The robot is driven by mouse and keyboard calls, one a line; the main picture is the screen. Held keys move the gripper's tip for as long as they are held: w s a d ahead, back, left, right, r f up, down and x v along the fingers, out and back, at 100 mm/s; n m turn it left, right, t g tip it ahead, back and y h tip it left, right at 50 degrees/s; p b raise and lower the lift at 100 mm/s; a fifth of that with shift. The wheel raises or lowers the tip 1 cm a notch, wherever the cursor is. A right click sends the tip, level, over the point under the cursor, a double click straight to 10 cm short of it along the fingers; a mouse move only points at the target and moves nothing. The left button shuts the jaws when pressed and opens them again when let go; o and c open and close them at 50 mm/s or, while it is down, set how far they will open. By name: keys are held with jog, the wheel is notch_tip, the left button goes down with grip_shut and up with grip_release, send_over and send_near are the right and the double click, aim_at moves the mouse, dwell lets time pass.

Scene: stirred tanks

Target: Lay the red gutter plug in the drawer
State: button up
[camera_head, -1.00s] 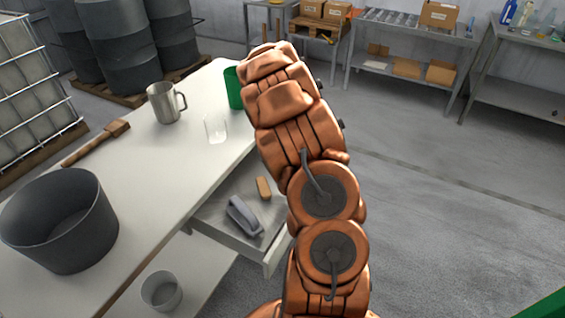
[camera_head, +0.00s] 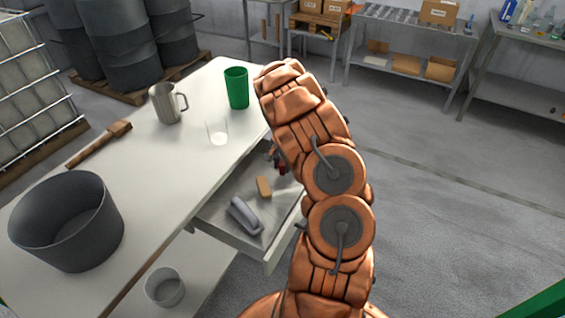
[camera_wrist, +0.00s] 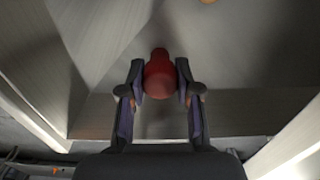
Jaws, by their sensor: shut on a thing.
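The red gutter plug (camera_wrist: 160,80) sits between the two fingers of my gripper (camera_wrist: 160,70) in the wrist view, which are shut on it. Below it in that view is the pale inside of the open drawer (camera_head: 278,212), close to one of its walls. I cannot tell whether the plug touches the drawer floor. In the head view my gripper (camera_head: 279,160) is at the far end of the drawer, mostly hidden behind my arm, with a bit of red showing.
The drawer holds a tan block (camera_head: 264,187) and a grey handled tool (camera_head: 244,215).

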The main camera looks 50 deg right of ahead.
jog(key=shift+f, duration=0.1)
jog(key=shift+f, duration=0.15)
jog(key=o, duration=1)
